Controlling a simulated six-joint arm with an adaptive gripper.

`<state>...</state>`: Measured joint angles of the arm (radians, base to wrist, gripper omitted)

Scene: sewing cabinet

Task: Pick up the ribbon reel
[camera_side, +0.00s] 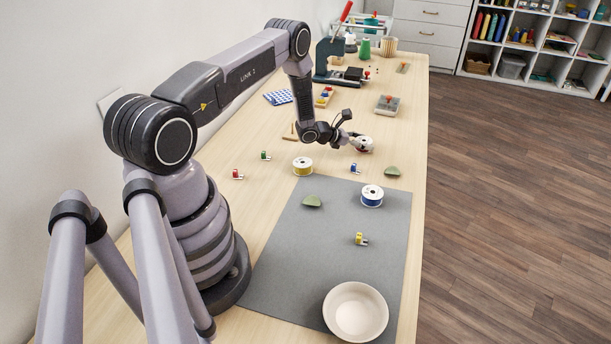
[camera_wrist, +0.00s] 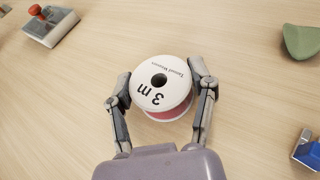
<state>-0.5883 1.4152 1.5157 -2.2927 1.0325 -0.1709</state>
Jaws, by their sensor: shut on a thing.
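A ribbon reel (camera_wrist: 160,90) with white flanges and pinkish-red ribbon sits between the fingers of my gripper (camera_wrist: 161,84). Its printed face, reading "3 m", is turned to the wrist camera. A finger presses on each side of the rim, so my gripper is shut on it. In the side view the reel (camera_side: 366,144) shows at the end of my gripper (camera_side: 357,141), low over the wooden table; I cannot tell whether it touches the wood. A yellow reel (camera_side: 303,168) and a blue reel (camera_side: 372,196) stand apart from it.
A grey mat (camera_side: 335,260) carries a white bowl (camera_side: 356,313), a yellow clip (camera_side: 360,239) and a green piece (camera_side: 312,202). A blue clip (camera_side: 354,168) and another green piece (camera_side: 392,171) lie near my gripper. A grey box (camera_side: 387,105) and a press (camera_side: 327,60) stand farther back.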

